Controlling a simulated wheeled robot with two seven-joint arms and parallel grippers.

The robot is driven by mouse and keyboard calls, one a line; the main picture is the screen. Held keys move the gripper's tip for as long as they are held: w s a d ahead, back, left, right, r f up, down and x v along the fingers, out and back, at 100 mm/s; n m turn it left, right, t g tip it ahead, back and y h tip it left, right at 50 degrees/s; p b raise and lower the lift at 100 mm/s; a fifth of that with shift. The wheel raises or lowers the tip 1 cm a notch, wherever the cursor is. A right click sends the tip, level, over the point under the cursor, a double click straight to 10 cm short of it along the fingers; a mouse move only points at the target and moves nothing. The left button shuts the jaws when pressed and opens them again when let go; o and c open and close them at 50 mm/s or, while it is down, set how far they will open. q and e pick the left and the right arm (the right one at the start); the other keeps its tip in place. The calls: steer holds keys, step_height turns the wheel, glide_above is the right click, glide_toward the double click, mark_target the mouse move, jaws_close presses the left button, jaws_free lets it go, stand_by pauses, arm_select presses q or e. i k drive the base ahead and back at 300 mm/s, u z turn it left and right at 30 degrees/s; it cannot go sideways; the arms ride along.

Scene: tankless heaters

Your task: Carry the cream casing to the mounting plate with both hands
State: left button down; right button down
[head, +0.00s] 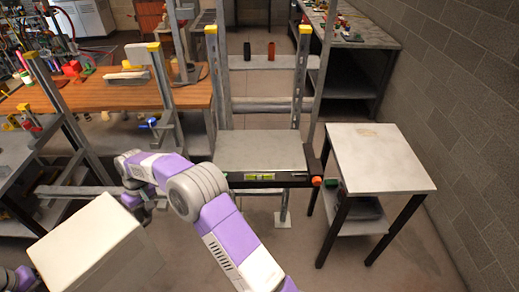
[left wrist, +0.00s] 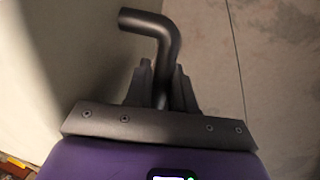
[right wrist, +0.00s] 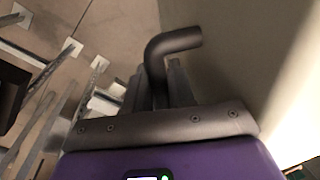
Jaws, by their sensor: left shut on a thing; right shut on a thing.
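The cream casing (head: 90,245) is a large box at the lower left of the head view, tilted in the picture and cut off by the bottom edge. My right gripper (head: 133,198) is at its far right side, partly hidden. In the right wrist view my right gripper (right wrist: 165,88) is shut on a bent dark handle (right wrist: 172,42) beside the casing (right wrist: 240,60). In the left wrist view my left gripper (left wrist: 160,88) is shut on another bent handle (left wrist: 155,25) beside the casing (left wrist: 35,90). A flat grey panel (head: 262,150) between posts may be the mounting plate; I cannot be sure.
A spirit level (head: 262,177) lies along the panel's front edge. A small grey table (head: 380,165) stands to the right, near the block wall. A wooden workbench (head: 110,92) with tools and upright posts stands behind the casing. Bare floor shows around the panel stand.

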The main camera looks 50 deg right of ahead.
mark_target(258, 147)
steer(key=z, duration=1.8)
